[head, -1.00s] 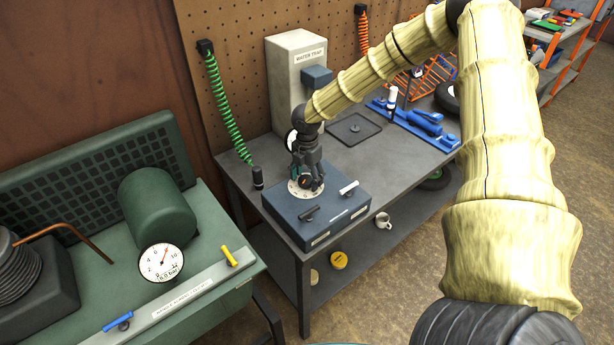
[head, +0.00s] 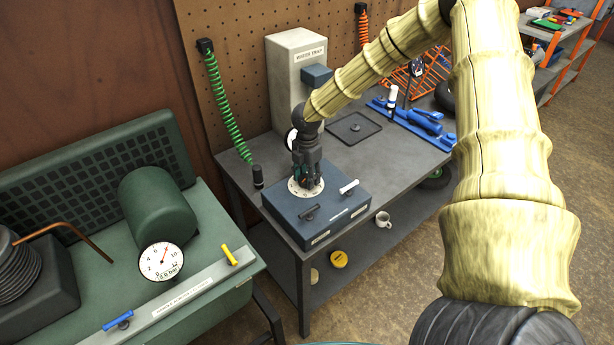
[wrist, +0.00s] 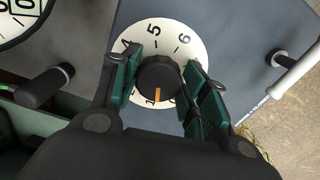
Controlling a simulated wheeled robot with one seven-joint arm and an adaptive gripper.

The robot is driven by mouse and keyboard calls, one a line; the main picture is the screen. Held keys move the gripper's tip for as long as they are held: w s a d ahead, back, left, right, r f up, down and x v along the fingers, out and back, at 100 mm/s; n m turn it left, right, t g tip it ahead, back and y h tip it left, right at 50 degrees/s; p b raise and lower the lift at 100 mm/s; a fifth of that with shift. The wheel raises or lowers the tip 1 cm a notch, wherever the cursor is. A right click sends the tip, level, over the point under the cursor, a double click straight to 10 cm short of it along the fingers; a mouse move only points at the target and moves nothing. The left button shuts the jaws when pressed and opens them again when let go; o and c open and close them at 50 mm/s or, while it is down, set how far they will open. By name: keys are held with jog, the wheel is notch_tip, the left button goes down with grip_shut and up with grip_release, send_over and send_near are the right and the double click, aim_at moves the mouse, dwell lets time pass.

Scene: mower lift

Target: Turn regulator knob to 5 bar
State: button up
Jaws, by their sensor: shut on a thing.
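The regulator knob (wrist: 159,78) is black with an orange mark. It sits on a white numbered dial (wrist: 153,27) in the wrist view. The 4, 5 and 6 show along the top of the dial. The orange mark points down, to the lower part of the dial beside the 1; figures there are partly hidden. My gripper (wrist: 157,85) has its teal-padded fingers on both sides of the knob, shut on it. In the head view my gripper (head: 307,184) reaches down onto the dial (head: 294,192) and hides the knob.
The blue regulator box (head: 330,212) carries a black handle (head: 310,213) and a white one (head: 349,187). A round pressure gauge (head: 161,261) stands on the green bench at left; its small readout is hard to read. A grey water trap (head: 293,75) stands behind my gripper.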

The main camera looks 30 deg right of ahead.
jog(key=m, duration=0.4)
jog(key=m+b, duration=0.1)
jog(key=m, duration=0.3)
jog(key=shift+s+m, duration=0.1)
jog(key=shift+m, duration=0.3)
jog(key=m, duration=0.4)
jog(key=shift+a+m, duration=0.1)
jog(key=shift+m, duration=0.2)
jog(key=m, duration=0.3)
jog(key=shift+m+b, duration=0.3)
jog(key=shift+b, duration=0.1)
jog(key=m, duration=0.3)
jog(key=shift+a+m, duration=0.1)
jog(key=shift+m, duration=0.2)
jog(key=m, duration=0.4)
jog(key=shift+m, duration=0.3)
jog(key=m, duration=0.4)
jog(key=shift+a, duration=0.15)
jog(key=shift+m, duration=2.3)
